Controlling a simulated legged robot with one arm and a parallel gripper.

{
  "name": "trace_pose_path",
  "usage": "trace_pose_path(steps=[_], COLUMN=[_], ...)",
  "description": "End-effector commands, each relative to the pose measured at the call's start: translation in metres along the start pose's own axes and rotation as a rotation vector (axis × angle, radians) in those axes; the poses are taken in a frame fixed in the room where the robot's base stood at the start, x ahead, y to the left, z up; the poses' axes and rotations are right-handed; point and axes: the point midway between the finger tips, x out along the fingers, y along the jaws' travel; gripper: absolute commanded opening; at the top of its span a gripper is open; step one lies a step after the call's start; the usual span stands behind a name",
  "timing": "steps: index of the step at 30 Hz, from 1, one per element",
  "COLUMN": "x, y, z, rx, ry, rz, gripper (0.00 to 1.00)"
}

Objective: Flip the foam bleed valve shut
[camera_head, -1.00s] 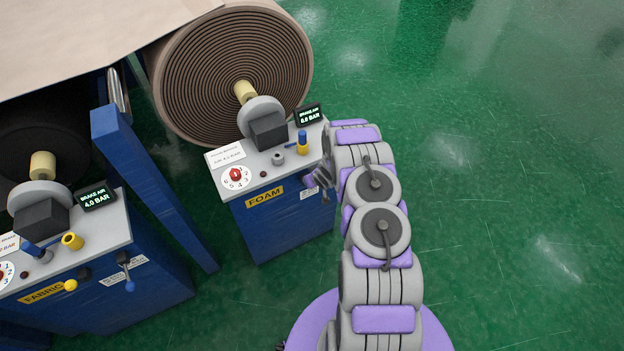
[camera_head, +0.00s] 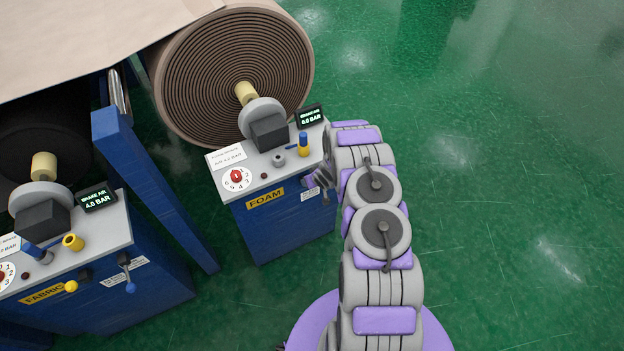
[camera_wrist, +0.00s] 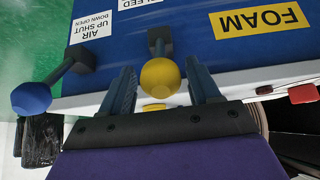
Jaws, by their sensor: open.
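The foam bleed valve's lever ends in a yellow ball knob (camera_wrist: 160,76), under a partly cut-off label ending in "LEED" in the wrist view. My gripper (camera_wrist: 160,68) is open, with one finger on each side of the yellow knob and visible gaps between. In the head view my gripper (camera_head: 318,180) is at the front right of the blue FOAM stand (camera_head: 280,225), and it and my arm hide the bleed knob there.
The blue-knobbed air lever (camera_wrist: 32,98) sits beside my gripper in the wrist view, labelled up shut, down open. The FABRIC stand (camera_head: 120,300) has similar yellow and blue knobs at left. A blue post (camera_head: 155,185) stands between the stands. Green floor is clear at right.

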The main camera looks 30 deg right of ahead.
Motion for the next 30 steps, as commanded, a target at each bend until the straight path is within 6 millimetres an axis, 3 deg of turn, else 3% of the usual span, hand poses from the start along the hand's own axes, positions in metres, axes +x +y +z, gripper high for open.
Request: trace_pose_path(steps=[8, 30], x=[-0.014, -0.123], y=[0.000, 0.002], z=[0.002, -0.001], rx=[0.001, 0.001], ry=[-0.006, -0.001], rz=[0.000, 0.000], gripper=[0.62, 0.62])
